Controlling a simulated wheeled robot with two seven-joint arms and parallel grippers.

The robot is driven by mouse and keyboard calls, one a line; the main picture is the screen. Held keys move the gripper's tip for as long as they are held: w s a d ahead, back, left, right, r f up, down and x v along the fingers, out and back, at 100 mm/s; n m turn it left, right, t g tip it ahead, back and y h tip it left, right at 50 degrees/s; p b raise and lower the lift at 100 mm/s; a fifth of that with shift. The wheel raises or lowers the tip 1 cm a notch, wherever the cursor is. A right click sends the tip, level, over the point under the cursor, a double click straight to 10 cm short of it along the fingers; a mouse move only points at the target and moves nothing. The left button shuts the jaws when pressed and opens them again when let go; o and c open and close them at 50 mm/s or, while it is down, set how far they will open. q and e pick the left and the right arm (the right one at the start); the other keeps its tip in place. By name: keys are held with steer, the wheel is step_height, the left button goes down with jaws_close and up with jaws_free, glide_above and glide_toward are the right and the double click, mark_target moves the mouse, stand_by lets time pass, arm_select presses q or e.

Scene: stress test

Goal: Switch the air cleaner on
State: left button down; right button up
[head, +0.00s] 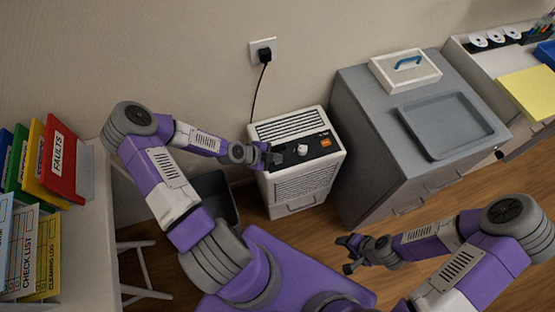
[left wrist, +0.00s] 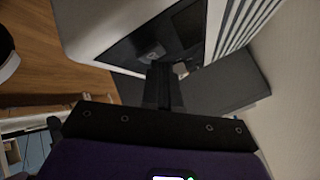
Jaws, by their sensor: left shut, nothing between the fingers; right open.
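The air cleaner (head: 302,186) is a white box with slatted grilles, standing on the floor against the wall. Its black control panel (head: 313,149) carries a white knob (head: 302,150) and a small orange patch near the right end. My left gripper (head: 274,156) is shut and empty at the panel's left end. In the left wrist view its dark fingers (left wrist: 162,86) are at the panel, close to a small grey square (left wrist: 152,53); I cannot tell whether they touch. My right gripper (head: 348,254) is open and empty, in front of the cleaner and to its right.
A black plug (head: 264,55) sits in the wall socket, with its cord running down behind the cleaner. Folders (head: 62,160) stand on the left desk.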

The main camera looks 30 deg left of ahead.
arm_select(q)
steer(key=shift+f, duration=0.1)
stand_by(0.3)
steer(key=shift+r+p, duration=0.35)
steer(key=shift+r, duration=0.25)
step_height(320, 180, up, 6)
steer(key=p, duration=0.4)
steer(key=shift+p, duration=0.4)
